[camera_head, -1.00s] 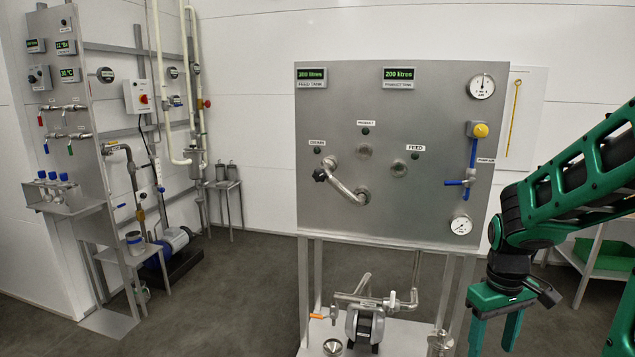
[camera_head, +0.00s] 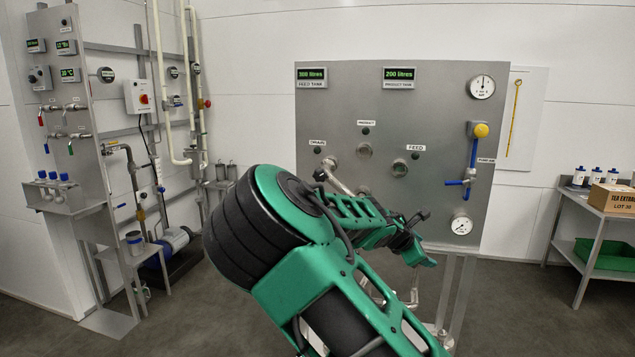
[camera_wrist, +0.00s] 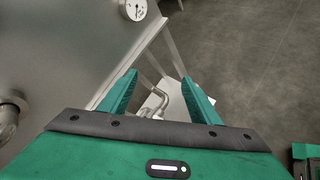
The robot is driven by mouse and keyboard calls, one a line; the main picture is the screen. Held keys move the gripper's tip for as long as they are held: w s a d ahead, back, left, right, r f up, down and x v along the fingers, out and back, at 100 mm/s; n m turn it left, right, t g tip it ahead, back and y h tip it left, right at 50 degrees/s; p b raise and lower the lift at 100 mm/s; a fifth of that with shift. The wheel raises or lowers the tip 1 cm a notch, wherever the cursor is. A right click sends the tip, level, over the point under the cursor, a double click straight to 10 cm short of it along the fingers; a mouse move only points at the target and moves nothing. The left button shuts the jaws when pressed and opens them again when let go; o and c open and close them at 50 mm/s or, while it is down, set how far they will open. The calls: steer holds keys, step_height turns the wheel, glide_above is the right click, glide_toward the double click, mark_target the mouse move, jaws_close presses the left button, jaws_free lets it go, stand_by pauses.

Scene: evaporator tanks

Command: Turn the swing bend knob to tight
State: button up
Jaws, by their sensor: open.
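The knob does not show clearly in the wrist view.
The grey panel (camera_head: 440,110) also bears the FEED port (camera_head: 399,168), a blue-handled valve (camera_head: 472,165) and a lower gauge (camera_head: 461,225). In the wrist view a metal pipe (camera_wrist: 188,98) lies beyond the fingers. A side table with a carton (camera_head: 612,198) stands right.

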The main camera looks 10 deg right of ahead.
steer(key=w+a+r+n+t, duration=0.5)
steer(key=w+a+r+n, duration=0.3)
steer(key=a, duration=0.5)
steer(key=n+t+y, duration=0.2)
steer(key=n+t, duration=0.4)
steer(key=n, duration=0.1)
glide_toward(319, 177)
steer(key=x, duration=0.9)
steer(key=c, duration=1.1)
